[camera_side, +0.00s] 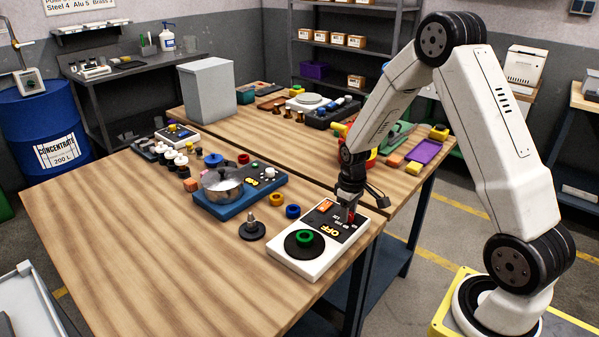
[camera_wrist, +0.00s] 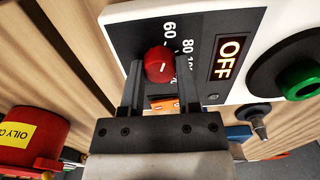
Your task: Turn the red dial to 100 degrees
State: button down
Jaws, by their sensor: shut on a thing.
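The red dial (camera_wrist: 159,62) sits on the black face of a white control box (camera_side: 322,262). My gripper (camera_wrist: 160,75) is shut on the red dial, with one finger on each side of it. A short white mark shows on the dial's top. The printed numbers 60, 80 and a partly hidden 100 show beside it in the wrist view. The box's display (camera_wrist: 227,57) reads OFF. In the side view my gripper (camera_side: 349,210) reaches down onto the box's far right part and mostly hides the dial.
A green ring-shaped knob (camera_side: 304,238) on a black disc and an orange switch (camera_side: 325,205) are on the same box. A black-based metal spindle (camera_side: 251,228), coloured rings and a pot (camera_side: 222,183) on a blue base stand to the left. The front left tabletop is clear.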

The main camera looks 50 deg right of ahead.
jog(key=shift+m, duration=0.4)
jog(key=m, duration=1.7)
dwell(0.5)
jog(key=shift+c, duration=1.6)
grip_release()
